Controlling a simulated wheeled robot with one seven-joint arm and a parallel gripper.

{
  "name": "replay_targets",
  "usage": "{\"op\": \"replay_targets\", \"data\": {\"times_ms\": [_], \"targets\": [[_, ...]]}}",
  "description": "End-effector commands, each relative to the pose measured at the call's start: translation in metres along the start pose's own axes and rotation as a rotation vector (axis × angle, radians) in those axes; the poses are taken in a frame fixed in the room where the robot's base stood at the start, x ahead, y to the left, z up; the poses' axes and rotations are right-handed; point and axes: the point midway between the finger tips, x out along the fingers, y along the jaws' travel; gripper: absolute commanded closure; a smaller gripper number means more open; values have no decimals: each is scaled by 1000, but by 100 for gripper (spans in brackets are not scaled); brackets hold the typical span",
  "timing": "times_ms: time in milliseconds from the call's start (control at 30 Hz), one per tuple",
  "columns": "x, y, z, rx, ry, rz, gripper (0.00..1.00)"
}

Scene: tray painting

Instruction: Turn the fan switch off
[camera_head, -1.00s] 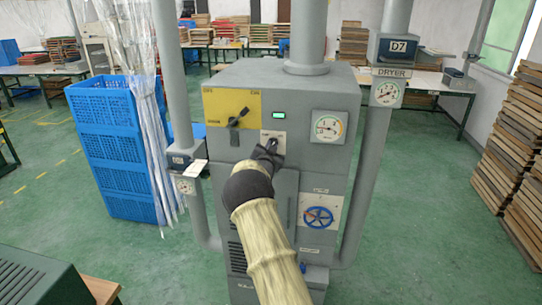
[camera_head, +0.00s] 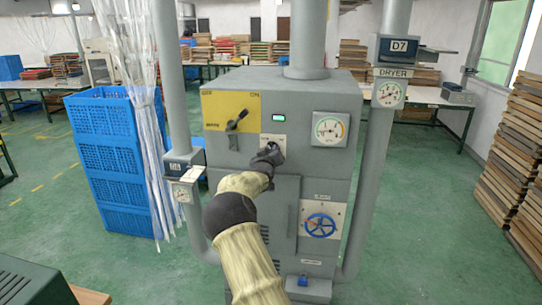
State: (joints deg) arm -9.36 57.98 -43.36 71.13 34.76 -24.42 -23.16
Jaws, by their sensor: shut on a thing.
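A grey dryer cabinet (camera_head: 325,100) stands in the middle of the view. A small white switch plate (camera_head: 273,141) is on its upper front, below a small green-lit display (camera_head: 279,118). My gripper (camera_head: 272,152) is at this plate, shut on the fan switch there. The gripper hides most of the switch, so its exact position cannot be told. To the upper left is a yellow panel (camera_head: 218,106) with a black lever (camera_head: 237,119), apart from my gripper.
A round gauge (camera_head: 329,129) is right of the switch plate, and a blue handwheel (camera_head: 320,225) is lower down. Blue crates (camera_head: 108,150) stand at left beside a clear plastic curtain. Stacked wooden trays (camera_head: 508,170) stand at right. Green floor is open on both sides.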

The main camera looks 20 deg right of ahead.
Motion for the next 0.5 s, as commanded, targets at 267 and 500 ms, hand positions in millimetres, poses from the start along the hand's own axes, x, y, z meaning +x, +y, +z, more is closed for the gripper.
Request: {"op": "replay_targets", "data": {"times_ms": [267,500], "targets": [[0,-2,2,-208,0,-2,100],[0,-2,2,-298,-1,-3,100]]}}
